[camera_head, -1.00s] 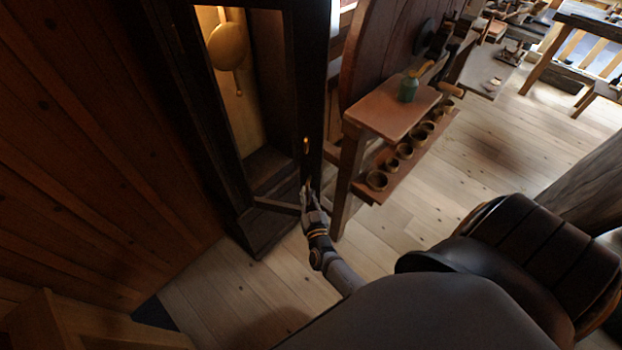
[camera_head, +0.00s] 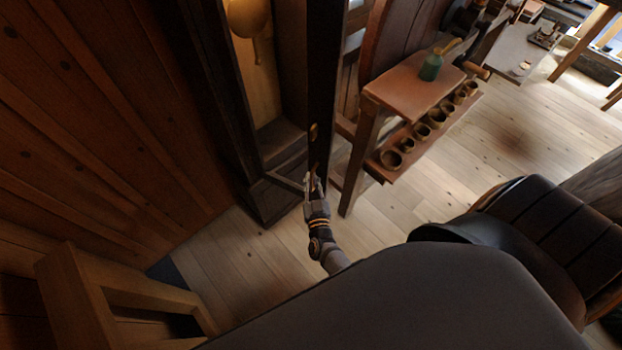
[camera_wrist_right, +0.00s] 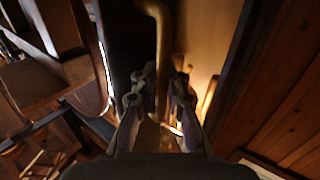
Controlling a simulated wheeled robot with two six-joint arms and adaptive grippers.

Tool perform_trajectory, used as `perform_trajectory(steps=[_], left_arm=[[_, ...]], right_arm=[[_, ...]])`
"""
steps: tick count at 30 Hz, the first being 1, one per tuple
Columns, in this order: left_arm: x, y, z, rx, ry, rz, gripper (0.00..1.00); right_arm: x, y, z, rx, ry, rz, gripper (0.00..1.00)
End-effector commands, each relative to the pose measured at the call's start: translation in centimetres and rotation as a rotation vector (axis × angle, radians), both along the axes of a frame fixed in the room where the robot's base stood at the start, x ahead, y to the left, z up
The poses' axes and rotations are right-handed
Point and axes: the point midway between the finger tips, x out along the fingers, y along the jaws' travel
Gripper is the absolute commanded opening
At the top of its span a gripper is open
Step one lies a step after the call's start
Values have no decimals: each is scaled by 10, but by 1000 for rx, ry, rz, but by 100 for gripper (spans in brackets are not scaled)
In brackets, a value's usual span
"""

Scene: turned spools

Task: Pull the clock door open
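The tall dark clock case (camera_head: 232,110) stands at the wall, its lit inside and brass pendulum (camera_head: 248,18) showing. The dark clock door (camera_head: 326,75) stands ajar at its right side. A brass handle (camera_head: 313,133) runs down the door's outer edge. My right gripper (camera_head: 313,178) is at the lower part of this handle. In the right wrist view, the handle (camera_wrist_right: 162,45) runs down between the fingers of my right gripper (camera_wrist_right: 163,85), which look closed around it; the exact contact is dark. My left gripper is not in view.
A small bench (camera_head: 405,85) with a green bottle (camera_head: 431,66) and a lower shelf of several cups (camera_head: 422,131) stands close right of the door. A wooden frame (camera_head: 100,290) is at lower left. Bare floor (camera_head: 235,265) lies in front of the clock.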

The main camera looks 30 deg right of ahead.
Motion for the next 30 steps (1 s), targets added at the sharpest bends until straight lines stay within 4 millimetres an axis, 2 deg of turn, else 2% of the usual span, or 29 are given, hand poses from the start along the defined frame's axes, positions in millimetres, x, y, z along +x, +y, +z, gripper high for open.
perform_trajectory(steps=[1,4,13,16,20,30], left_arm=[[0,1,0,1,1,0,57],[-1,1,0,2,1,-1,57],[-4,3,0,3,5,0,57],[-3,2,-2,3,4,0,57],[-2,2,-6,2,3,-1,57],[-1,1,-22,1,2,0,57]], right_arm=[[-2,0,-2,1,5,0,19],[-1,0,-1,1,3,1,33],[1,0,0,2,-1,1,33],[4,-6,0,1,-3,1,33],[15,-24,-1,-1,-3,1,33],[58,-79,-1,0,-3,1,33]])
